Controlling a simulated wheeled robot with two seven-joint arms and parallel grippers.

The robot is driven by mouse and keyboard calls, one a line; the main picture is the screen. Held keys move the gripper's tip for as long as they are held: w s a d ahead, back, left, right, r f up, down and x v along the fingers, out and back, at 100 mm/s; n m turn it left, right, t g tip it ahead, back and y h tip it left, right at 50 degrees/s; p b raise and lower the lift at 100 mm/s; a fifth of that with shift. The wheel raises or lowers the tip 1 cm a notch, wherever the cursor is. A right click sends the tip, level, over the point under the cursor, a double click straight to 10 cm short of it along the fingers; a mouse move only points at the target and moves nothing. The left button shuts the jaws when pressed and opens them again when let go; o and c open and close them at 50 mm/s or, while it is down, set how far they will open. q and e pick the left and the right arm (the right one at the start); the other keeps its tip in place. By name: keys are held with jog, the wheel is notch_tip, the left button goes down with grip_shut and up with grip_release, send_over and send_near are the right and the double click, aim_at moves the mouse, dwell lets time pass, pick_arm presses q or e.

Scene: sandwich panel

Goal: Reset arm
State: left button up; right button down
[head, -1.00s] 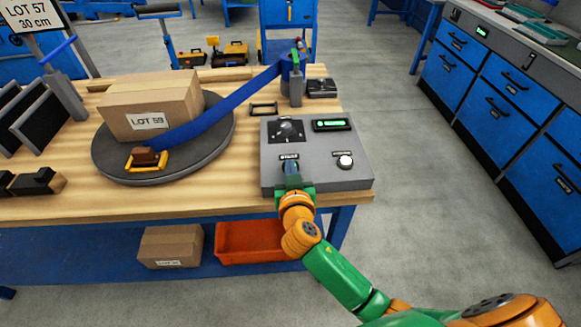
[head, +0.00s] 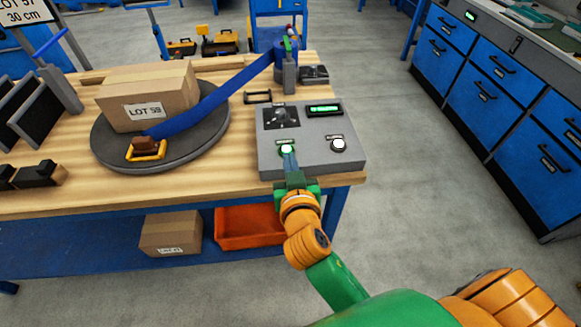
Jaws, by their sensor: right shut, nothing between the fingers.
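My right gripper (head: 290,163) is shut and empty, its fingertips at the front left part of the grey control panel (head: 318,158). The tips are at or just below a green-lit button (head: 287,149); I cannot tell if they touch it. A white button (head: 338,145) sits to the right, unlit. The panel also has a dial (head: 281,117) and a green-lit display (head: 324,109). My right arm comes in from the lower right. My left gripper is not in view.
The wooden bench (head: 228,185) holds a dark turntable (head: 195,155) with a cardboard box (head: 148,95). A blue strap (head: 215,98) runs from the box's front to a post (head: 290,75). An orange bin (head: 248,230) is below. The floor to the right is clear.

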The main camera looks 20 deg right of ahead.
jog(key=shift+v, duration=1.15)
jog(key=shift+w, duration=0.1)
